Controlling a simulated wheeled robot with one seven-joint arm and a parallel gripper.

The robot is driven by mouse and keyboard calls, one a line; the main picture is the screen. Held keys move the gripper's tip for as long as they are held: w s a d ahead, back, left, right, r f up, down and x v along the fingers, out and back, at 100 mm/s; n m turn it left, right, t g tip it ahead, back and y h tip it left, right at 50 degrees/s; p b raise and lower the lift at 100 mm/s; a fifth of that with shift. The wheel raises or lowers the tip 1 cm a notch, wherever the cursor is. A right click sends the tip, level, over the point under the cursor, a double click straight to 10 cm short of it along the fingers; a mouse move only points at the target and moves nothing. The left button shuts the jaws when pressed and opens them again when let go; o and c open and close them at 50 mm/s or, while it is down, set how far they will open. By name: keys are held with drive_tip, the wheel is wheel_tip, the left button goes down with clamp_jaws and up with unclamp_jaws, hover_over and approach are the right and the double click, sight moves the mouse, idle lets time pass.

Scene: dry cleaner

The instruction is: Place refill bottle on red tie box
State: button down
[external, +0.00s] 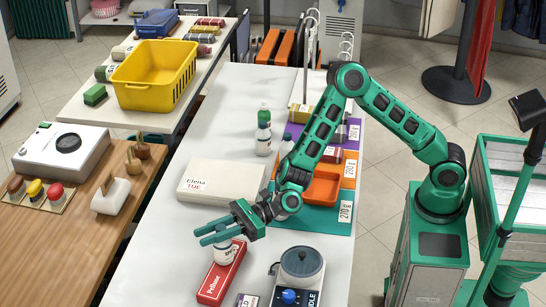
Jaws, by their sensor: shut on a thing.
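My gripper (218,236) is shut on a small white bottle with a dark label, the refill bottle (224,254), which it holds roughly upright. The fingers hide the top of the bottle. The red tie box (213,285), long and flat with white lettering, lies on the white table under the gripper. The bottle's lower end overlaps the far part of the box in the picture; I cannot tell whether it touches the box.
A cream box (225,184) marked "Elena TUE" lies behind the gripper. A grey device with a blue knob (289,297) stands right of the red box. White bottles (263,140) and an orange tray (322,188) are farther back. The table left of the red box is clear.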

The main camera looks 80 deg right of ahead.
drive_tip(key=shift+f, duration=0.15)
drive_tip(key=c, duration=1.5)
unclamp_jaws()
drive_tip(key=shift+d, duration=0.1)
drive_tip(key=v, duration=1.2)
